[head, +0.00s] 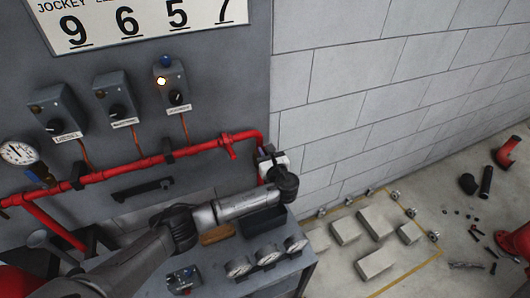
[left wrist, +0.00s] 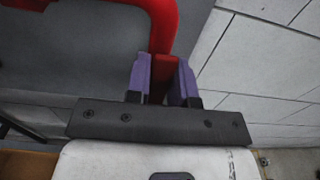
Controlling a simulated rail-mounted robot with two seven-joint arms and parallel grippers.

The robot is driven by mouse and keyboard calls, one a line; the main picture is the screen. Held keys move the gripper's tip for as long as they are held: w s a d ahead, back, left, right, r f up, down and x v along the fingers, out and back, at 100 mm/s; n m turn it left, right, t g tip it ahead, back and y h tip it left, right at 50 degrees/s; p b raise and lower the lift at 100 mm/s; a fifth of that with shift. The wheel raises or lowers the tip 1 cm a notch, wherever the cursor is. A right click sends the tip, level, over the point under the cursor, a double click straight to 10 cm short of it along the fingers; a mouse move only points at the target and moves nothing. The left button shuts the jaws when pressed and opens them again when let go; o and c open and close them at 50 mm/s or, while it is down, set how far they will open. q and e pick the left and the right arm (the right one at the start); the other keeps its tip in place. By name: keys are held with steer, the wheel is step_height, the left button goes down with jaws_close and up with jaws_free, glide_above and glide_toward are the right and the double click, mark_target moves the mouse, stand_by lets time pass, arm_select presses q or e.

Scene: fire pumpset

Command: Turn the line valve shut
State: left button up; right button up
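The red line pipe (head: 165,158) runs across the grey panel and bends down at its right end. My left gripper (head: 263,154) is at this bend, at the panel's right edge. In the left wrist view, its two purple fingers (left wrist: 162,82) stand apart, one on each side of a dark red part (left wrist: 161,66) just below the red pipe bend (left wrist: 162,22). I cannot tell whether this part is the valve's handle or the pipe, or whether the fingers press on it. My right gripper is not in view.
Control boxes with knobs (head: 117,98) and a round gauge (head: 18,153) are on the panel. A grey cabinet with several dials (head: 268,254) stands below. Pale blocks (head: 376,222) lie on the floor at right, beside a block wall (head: 380,90).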

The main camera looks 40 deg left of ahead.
arm_select(q)
jaws_close()
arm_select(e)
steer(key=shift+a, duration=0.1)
